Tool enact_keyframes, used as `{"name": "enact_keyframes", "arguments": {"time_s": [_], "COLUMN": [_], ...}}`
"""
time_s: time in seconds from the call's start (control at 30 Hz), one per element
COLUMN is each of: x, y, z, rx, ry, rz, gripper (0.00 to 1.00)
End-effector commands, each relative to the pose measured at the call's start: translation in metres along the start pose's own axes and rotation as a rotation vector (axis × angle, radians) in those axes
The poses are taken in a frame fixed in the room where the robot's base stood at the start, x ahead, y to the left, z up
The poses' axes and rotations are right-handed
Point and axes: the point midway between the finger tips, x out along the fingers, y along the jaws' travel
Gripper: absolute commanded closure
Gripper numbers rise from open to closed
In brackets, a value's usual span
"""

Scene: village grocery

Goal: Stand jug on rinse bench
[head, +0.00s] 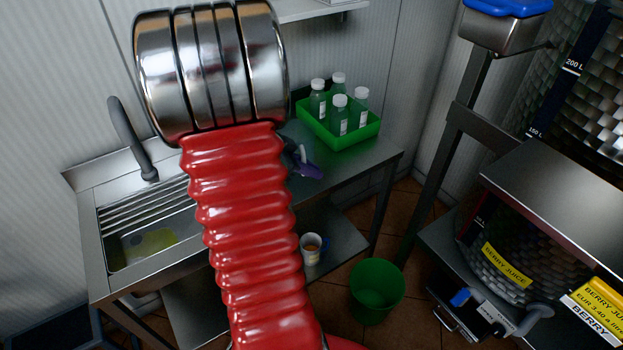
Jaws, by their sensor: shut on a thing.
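The rinse bench (363,165) is a steel table against the back wall, with a sink (150,245) and a ribbed drainer at its left. My arm, with red bellows and chrome rings, crosses the middle of the head view and hides part of the bench. My gripper is not visible. I cannot make out a jug for certain. A small white vessel (312,249) with a bluish handle and something brown inside shows at the lower shelf, beside my arm. A dark purple item (305,165) shows on the bench top, partly hidden by my arm; I cannot tell what it is.
A green crate (357,137) with several capped bottles stands at the back of the bench. A grey tap (132,140) rises behind the sink. A green bin (376,290) stands on the tiled floor. A steel stand (545,185) with a juice tank is at right.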

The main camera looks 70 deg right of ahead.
Motion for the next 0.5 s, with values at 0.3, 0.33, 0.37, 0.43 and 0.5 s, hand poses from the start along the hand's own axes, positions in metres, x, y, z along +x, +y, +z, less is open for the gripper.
{"name": "enact_keyframes", "arguments": {"time_s": [0.3, 0.33, 0.37, 0.43, 0.5], "x": [0.024, 0.025, 0.026, 0.026, 0.026], "y": [0.002, 0.002, 0.002, 0.001, 0.001], "z": [0.024, 0.025, 0.025, 0.026, 0.025], "rx": [-0.002, -0.001, -0.001, 0.0, 0.0], "ry": [-0.001, -0.001, -0.001, -0.001, -0.001], "rz": [0.003, 0.002, 0.002, 0.001, 0.001], "gripper": [1.0, 1.0, 1.0, 1.0, 1.0]}}
